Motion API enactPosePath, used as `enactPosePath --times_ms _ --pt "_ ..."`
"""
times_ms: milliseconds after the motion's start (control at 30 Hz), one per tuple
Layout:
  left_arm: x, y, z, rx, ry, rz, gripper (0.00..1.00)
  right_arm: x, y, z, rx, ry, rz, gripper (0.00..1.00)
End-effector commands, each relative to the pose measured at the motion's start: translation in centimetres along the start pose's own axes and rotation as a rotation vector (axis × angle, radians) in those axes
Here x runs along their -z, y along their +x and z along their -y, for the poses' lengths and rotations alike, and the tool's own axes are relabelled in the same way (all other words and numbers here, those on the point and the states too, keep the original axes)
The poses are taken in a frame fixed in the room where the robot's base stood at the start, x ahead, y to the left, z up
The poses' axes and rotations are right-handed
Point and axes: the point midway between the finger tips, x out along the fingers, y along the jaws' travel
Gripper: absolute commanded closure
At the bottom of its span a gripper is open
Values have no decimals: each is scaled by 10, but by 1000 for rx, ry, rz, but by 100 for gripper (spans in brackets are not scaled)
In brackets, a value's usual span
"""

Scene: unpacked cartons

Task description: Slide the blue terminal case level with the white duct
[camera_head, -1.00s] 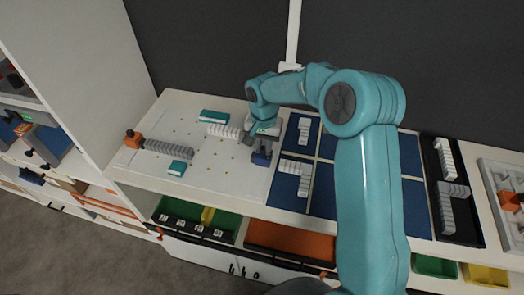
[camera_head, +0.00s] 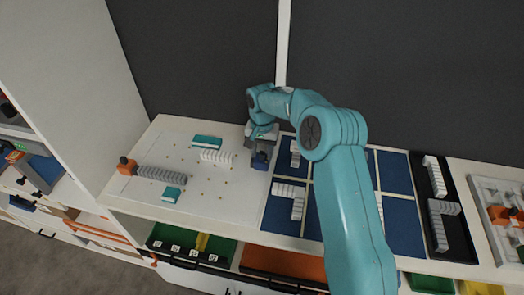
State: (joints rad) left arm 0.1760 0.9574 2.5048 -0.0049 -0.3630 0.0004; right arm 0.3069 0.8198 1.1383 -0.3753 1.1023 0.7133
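The dark blue terminal case (camera_head: 260,161) stands at the right edge of the white board (camera_head: 215,205). The ribbed white duct (camera_head: 216,156) lies on the board to its left, with a small gap between them. The case is at about the duct's height in the picture, slightly below its middle. My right gripper (camera_head: 261,143) is at the case's far side, close to or touching it. Its fingers are too small and partly hidden to tell open from shut. My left gripper is out of view.
A teal block (camera_head: 207,142) lies behind the duct, and another teal block (camera_head: 171,194) lies near the front. A grey ribbed duct (camera_head: 161,174) with an orange end (camera_head: 127,166) is at left. Blue panels (camera_head: 280,212) with white ducts lie right of the board.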

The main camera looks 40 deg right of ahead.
Motion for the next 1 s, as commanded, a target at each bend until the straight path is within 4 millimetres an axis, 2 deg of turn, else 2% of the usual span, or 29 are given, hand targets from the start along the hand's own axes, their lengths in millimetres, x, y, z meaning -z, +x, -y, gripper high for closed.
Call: enactPosePath --times_ms 267,433,567,800,1000 --pt "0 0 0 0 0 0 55 1 -1 0 0 1 1 55" --pt "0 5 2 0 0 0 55 1 -17 0 2 2 -3 55" --pt "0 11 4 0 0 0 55 2 -47 1 5 2 -6 55" --pt "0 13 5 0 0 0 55 1 -112 1 3 2 -3 55" --pt "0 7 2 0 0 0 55 1 -151 1 1 0 -1 55"
